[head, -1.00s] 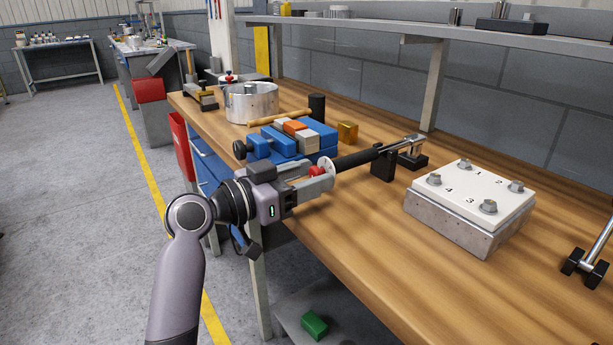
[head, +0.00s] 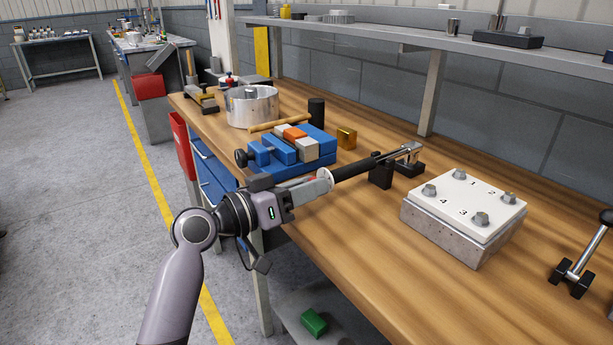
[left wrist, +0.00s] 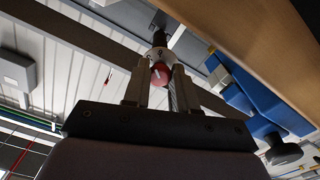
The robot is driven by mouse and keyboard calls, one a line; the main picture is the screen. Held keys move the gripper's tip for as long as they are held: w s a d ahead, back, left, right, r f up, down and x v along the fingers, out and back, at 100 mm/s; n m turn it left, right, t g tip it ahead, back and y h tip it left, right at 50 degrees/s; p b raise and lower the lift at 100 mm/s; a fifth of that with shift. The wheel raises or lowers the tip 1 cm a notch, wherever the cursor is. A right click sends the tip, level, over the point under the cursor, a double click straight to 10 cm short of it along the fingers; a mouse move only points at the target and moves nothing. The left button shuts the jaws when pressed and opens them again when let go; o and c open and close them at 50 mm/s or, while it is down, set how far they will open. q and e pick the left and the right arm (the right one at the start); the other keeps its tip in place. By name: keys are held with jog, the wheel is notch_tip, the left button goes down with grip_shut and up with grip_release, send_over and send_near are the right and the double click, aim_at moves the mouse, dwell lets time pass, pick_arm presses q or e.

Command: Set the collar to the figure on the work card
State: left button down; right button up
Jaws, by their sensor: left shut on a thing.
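A torque wrench with a black handle (head: 354,168) lies across black rests (head: 381,173) on the bench, its end towards my left arm. My left gripper (head: 324,181) is shut on the collar at the handle's near end. In the left wrist view the two fingers (left wrist: 160,82) stand on either side of the wrench's red end cap (left wrist: 160,73), with the dark handle beyond. I cannot make out a work card. My right gripper is not in view.
A metal block with a numbered white top plate and several bolts (head: 465,205) sits to the right. The bench's front middle (head: 370,245) is clear. A shelf (head: 450,45) runs above.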

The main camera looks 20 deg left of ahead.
pick_arm(q)
jog(key=shift+r+n+p, duration=0.15)
jog(key=shift+n+p, duration=0.55)
jog(key=shift+n, duration=0.2)
jog(key=n+p, duration=0.2)
jog(key=n, duration=0.1)
jog(key=shift+n+p, duration=0.4)
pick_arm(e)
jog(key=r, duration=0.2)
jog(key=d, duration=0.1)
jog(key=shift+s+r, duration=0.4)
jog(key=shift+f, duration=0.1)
pick_arm(q)
jog(key=c, duration=0.9)
grip_release()
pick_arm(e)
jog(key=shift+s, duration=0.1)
pick_arm(q)
jog(key=v, duration=0.7)
jog(key=shift+b, duration=0.45)
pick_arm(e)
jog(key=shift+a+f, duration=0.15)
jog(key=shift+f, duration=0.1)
